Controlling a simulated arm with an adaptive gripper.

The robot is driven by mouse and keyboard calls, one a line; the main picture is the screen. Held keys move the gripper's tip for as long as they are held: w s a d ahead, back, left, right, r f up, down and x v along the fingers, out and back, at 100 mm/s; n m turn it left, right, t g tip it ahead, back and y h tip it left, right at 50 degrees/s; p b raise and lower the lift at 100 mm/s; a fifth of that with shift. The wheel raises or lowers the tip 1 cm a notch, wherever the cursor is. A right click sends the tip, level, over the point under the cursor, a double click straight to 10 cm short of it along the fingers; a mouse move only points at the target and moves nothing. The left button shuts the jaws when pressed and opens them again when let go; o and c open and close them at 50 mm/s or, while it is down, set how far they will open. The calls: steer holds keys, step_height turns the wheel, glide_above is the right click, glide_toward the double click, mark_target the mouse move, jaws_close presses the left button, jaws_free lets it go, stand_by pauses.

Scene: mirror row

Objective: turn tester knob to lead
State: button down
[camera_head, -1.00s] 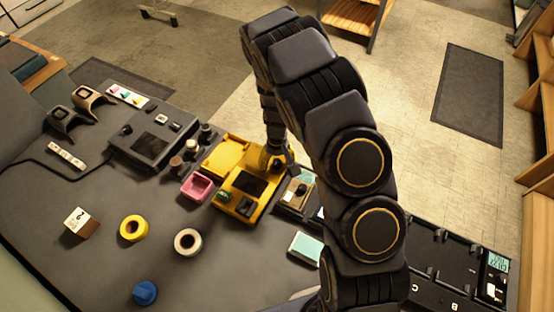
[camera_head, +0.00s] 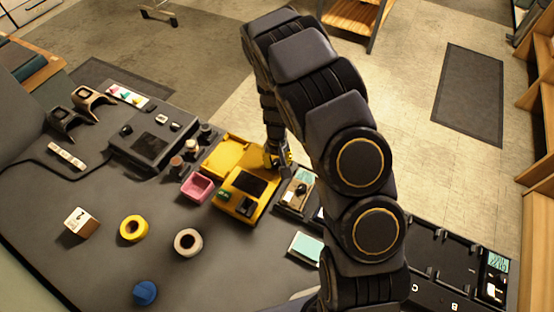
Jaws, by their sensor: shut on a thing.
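The yellow tester (camera_head: 229,203) lies on the dark bench near the middle of the view, with a dark screen and a green and a black part on its near end. My gripper (camera_head: 277,163) points down at the tester's far right corner. It is shut on the tester's knob, which the fingers largely hide. The knob's pointer and the lead mark cannot be made out.
A grey device (camera_head: 150,142) with small knobs stands left of the tester. A pink tray (camera_head: 197,186), yellow ring (camera_head: 133,229), pale ring (camera_head: 187,242) and blue knob-like piece (camera_head: 145,293) lie nearer. My arm covers part of the bench's right side.

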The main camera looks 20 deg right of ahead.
steer(key=m, duration=1)
steer(key=shift+m, duration=2.3)
steer(key=c, duration=0.8)
jaws_free()
